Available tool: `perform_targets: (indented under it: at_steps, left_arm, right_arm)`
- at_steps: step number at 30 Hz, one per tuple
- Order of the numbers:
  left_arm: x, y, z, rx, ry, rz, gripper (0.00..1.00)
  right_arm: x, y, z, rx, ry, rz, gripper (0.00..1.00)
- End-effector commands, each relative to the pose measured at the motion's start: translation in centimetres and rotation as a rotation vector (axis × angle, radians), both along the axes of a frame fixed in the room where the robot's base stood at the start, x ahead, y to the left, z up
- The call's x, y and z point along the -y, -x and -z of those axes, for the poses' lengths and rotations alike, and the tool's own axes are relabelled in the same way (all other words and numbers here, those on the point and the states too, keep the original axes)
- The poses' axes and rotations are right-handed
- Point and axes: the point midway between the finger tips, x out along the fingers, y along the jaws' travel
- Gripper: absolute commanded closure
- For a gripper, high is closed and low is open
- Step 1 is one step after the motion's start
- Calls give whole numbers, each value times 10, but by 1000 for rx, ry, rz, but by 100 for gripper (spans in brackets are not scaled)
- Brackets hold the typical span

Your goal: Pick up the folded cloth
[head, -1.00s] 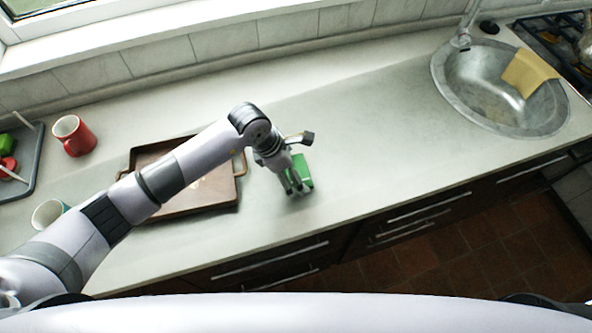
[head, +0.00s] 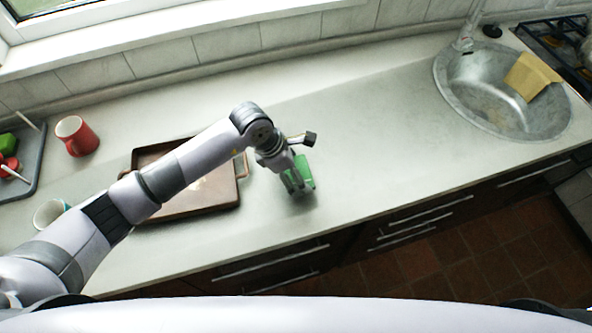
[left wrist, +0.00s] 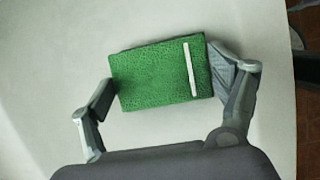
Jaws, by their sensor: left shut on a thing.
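The folded cloth is a green, textured, block-like bundle with a white stripe near one end, seen in the left wrist view (left wrist: 155,78) and partly in the head view (head: 306,172). My left gripper (head: 294,189) is shut on it. In the left wrist view the fingers (left wrist: 165,85) press on its two short ends. I cannot tell whether the cloth is touching the counter or just above it. The arm and fingers hide part of it in the head view. My right gripper is not in view.
A brown tray (head: 225,203) lies left of the cloth, partly under my arm. A red mug (head: 82,140), a pale cup (head: 50,212) and a grey rack (head: 42,165) stand further left. A round sink (head: 450,88) with a yellow cloth (head: 530,76) is at right. The counter between is clear.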

Motion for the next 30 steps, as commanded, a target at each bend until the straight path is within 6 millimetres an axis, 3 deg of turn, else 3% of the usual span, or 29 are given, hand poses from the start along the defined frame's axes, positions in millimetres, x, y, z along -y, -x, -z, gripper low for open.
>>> perform_targets:
  at_steps: [8,15,21,30]
  left_arm:
    - [1,-2,-43,7,2,3,45]
    - [0,-1,-113,11,0,3,45]
    - [0,-1,-161,6,0,2,45]
    - [0,0,-193,1,0,1,45]
  right_arm:
    - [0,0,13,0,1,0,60]
    - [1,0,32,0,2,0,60]
    - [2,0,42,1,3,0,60]
    - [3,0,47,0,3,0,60]
